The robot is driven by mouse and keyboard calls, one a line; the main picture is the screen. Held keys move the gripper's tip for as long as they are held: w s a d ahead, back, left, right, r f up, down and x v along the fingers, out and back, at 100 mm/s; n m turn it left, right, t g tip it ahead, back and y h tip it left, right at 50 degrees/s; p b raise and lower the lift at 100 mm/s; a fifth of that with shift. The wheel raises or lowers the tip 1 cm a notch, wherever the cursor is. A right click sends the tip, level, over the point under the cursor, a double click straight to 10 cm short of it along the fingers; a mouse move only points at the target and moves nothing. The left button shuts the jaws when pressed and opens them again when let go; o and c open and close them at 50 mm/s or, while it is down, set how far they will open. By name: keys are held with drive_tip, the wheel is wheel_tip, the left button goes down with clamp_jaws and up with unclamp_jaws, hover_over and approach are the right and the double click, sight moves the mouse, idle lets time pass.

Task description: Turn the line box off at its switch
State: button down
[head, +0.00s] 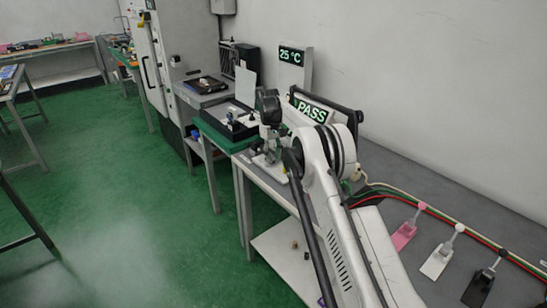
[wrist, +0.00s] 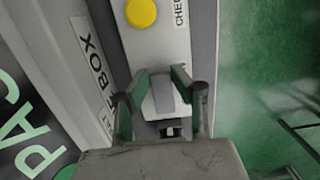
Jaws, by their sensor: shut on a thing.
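The line box (wrist: 92,75) shows in the wrist view as a grey housing with a partly covered label ending in "E BOX". Its switch (wrist: 163,93) is a grey lever on the pale front strip, with a small dark slot below it. My gripper (wrist: 166,88) has one finger on each side of the lever and is shut on it. The gripper body hides the lower part of the strip. In the head view my arm covers most of the box, and I cannot tell the lever's position there.
A yellow button (wrist: 141,13) sits on the strip above the lever, beside a partly visible "CHEC" label (wrist: 180,12). A lit PASS sign (head: 312,110) stands behind my arm. Pink (head: 404,236), white (head: 437,262) and black (head: 480,287) lever fixtures stand on the bench at right.

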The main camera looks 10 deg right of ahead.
drive_tip(key=shift+w+a+r+g, duration=0.1)
drive_tip(key=shift+g, duration=0.4)
drive_tip(key=c, duration=1.5)
unclamp_jaws()
drive_tip(key=shift+s+f+t, duration=0.2)
drive_tip(key=shift+t, duration=0.7)
